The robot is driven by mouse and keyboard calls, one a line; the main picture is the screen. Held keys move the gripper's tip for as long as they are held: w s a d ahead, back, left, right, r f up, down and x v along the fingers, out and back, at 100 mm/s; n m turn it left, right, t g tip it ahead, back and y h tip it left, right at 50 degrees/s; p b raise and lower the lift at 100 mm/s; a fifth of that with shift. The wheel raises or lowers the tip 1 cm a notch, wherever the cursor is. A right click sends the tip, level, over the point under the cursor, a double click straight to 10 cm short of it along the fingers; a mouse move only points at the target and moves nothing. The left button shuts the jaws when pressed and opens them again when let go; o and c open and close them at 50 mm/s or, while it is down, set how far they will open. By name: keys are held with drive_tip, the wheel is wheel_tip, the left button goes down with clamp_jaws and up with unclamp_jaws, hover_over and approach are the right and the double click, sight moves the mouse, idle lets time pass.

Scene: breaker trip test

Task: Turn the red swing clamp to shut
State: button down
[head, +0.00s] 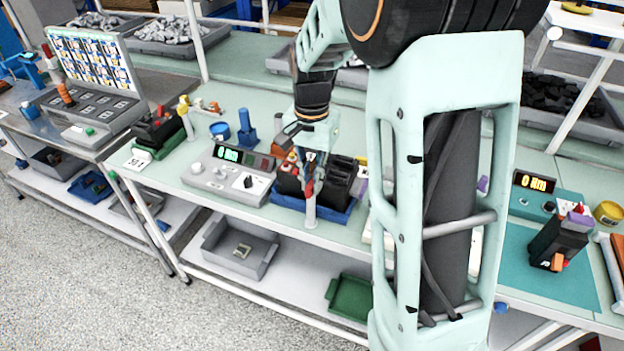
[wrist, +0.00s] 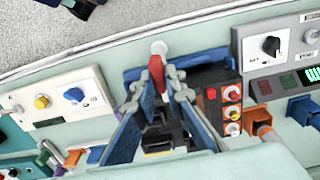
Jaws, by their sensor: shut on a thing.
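The red swing clamp (wrist: 157,72) shows in the wrist view between my fingertips, by the round white top of a post (wrist: 158,47). My gripper (wrist: 158,82) is shut on the clamp, one finger on each side. In the head view my gripper (head: 311,176) points down at the front edge of the blue tray (head: 325,213), where the white post (head: 310,210) stands. The clamp is mostly covered by the fingers there. A black breaker (wrist: 168,135) sits in the fixture behind the fingers, partly hidden by them.
A grey meter box (head: 228,174) with a lit display and black knob stands just left of the fixture. Bins line the table's back, and a green bin (head: 350,297) is on the lower shelf.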

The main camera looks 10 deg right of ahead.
sight(311, 182)
idle(0.4)
drive_tip(key=c, duration=2)
unclamp_jaws()
wheel_tip(311, 182, up, 12)
drive_tip(key=shift+a, duration=0.1)
